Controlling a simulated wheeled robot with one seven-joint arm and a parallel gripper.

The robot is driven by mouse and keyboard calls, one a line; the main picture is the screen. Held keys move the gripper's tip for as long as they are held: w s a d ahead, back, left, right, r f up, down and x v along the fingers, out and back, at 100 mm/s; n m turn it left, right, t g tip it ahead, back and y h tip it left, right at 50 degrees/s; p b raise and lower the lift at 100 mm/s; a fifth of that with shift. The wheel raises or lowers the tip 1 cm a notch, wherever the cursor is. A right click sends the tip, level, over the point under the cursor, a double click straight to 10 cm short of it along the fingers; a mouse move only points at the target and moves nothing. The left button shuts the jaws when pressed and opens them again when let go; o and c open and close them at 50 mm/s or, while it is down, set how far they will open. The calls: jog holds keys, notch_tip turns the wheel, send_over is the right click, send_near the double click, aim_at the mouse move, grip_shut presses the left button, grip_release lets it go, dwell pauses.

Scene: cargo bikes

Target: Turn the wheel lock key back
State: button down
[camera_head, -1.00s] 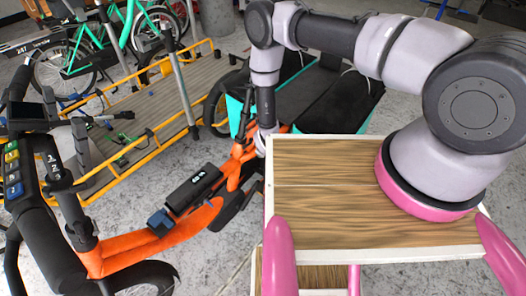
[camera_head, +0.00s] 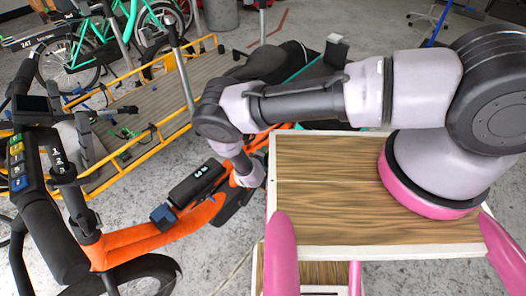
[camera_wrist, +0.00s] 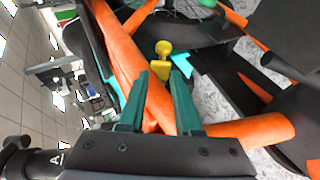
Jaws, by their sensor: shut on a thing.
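The yellow wheel lock key (camera_wrist: 163,48) shows in the wrist view beside an orange frame tube. My gripper (camera_wrist: 163,78) has two teal fingers, one on each side of yellow material at their tips. In the head view, my arm reaches down behind the orange cargo bike's frame (camera_head: 150,236). The gripper and the key are hidden there.
The bike's black handlebar (camera_head: 38,175) and display stand at the left. A black battery pack (camera_head: 197,184) sits on the frame. An orange-railed cargo bed (camera_head: 150,105) and a teal bike (camera_head: 95,45) stand behind. Grey floor is open at the back right.

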dwell(0.5)
jog(key=c, duration=0.6)
grip_release()
jog(key=v, duration=1)
jog(key=shift+s, duration=0.35)
